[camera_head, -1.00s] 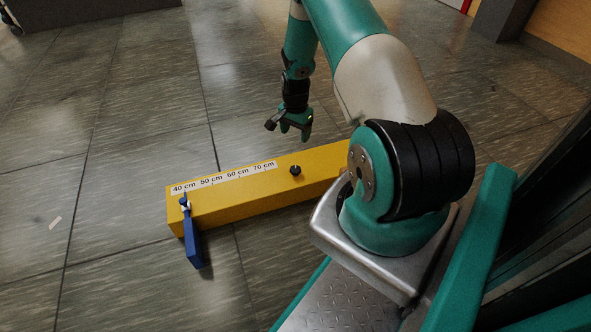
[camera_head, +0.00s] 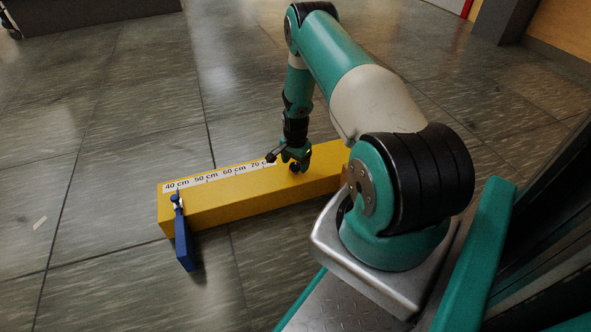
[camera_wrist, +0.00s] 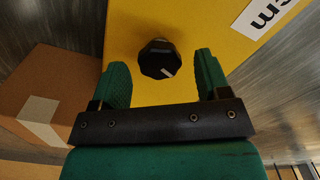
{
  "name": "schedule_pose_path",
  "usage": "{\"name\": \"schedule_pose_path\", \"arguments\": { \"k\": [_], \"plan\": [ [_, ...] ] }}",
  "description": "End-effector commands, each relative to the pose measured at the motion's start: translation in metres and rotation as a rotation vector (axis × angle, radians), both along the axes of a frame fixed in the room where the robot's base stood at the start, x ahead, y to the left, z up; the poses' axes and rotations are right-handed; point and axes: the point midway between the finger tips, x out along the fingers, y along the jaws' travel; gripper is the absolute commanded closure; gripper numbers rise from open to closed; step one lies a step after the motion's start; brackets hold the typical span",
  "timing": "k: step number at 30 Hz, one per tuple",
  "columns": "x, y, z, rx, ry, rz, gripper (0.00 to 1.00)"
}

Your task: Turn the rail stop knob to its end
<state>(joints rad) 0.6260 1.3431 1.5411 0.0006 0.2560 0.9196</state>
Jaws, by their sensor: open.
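In the head view my gripper (camera_head: 300,163) is low over the beam and hides the knob. A blue stop (camera_head: 183,245) hangs at the beam's left end, near the 40 cm mark.
A white scale strip (camera_head: 218,175) with centimetre marks runs along the beam's top. A brown cardboard box (camera_wrist: 45,85) shows at the left of the wrist view. The tiled floor (camera_head: 100,255) left of the beam is mostly clear.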

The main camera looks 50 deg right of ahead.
Motion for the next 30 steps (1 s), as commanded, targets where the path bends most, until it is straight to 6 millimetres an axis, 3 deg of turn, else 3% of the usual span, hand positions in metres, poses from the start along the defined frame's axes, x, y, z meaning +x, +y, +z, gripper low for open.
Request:
{"name": "schedule_pose_path", "arguments": {
  "k": [3, 12, 19, 25, 30],
  "plan": [
    [-0.0003, 0.0002, -0.0098, 0.000, 0.001, 0.000, 0.30],
    [-0.0002, 0.0001, -0.0104, 0.000, 0.000, 0.000, 0.30],
    [-0.0002, 0.0002, -0.0104, 0.000, 0.000, 0.000, 0.80],
    [-0.0002, 0.0001, -0.0079, 0.001, 0.001, 0.051, 0.80],
    [-0.0003, 0.0002, -0.0068, 0.002, 0.000, 0.242, 0.80]
  ]
}}
